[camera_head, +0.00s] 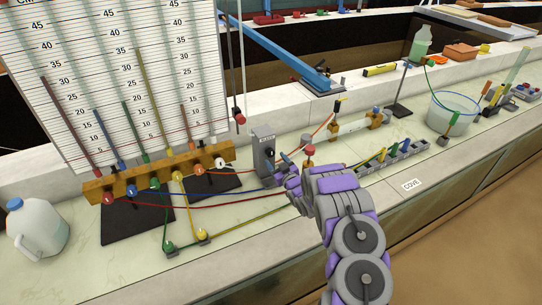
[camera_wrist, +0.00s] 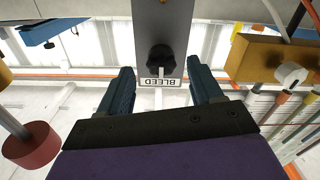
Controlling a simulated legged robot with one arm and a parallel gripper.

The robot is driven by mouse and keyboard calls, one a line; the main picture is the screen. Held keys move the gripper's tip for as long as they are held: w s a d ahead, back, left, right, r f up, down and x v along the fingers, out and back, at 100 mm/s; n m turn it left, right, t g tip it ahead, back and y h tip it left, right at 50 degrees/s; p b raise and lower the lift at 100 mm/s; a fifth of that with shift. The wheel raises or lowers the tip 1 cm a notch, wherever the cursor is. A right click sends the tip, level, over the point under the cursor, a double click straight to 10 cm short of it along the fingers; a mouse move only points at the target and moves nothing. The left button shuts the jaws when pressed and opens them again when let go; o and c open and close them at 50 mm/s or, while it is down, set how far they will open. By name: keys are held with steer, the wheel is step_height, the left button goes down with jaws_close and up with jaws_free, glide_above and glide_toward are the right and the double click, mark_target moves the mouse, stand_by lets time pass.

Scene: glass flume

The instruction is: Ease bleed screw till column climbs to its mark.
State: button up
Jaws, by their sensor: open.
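The bleed screw (camera_wrist: 160,58) is a black knob with a pale pointer, on a grey block above an upside-down "BLEED" label (camera_wrist: 159,82). The same grey block (camera_head: 264,148) stands on the bench in the head view, just left of my gripper (camera_head: 287,172). In the wrist view my gripper (camera_wrist: 162,92) is open, its two blue fingers apart on either side of the label and short of the knob. The white gauge board (camera_head: 120,85) carries several slanting coloured columns, among them a red column (camera_head: 70,125) and a yellow column (camera_head: 147,95). I cannot tell which mark is meant.
Coloured hoses cross the bench near my gripper. A red-topped post (camera_head: 309,151) stands close beside it. A white jug (camera_head: 38,228) is at left, a clear tub (camera_head: 452,112) at right. The front ledge is mostly clear.

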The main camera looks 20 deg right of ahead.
mark_target(272, 155)
steer(key=shift+w+a+b, duration=0.1)
steer(key=shift+w+b, duration=0.2)
steer(key=shift+w, duration=2.25)
steer(key=shift+c, duration=0.2)
steer(key=c, duration=1)
steer(key=shift+o, duration=0.2)
steer(key=shift+f+n+b, duration=0.1)
steer(key=shift+n+b, duration=0.4)
steer(key=shift+b, duration=0.2)
steer(key=shift+n+b, duration=1)
steer(key=shift+n, duration=0.3)
steer(key=o, duration=1)
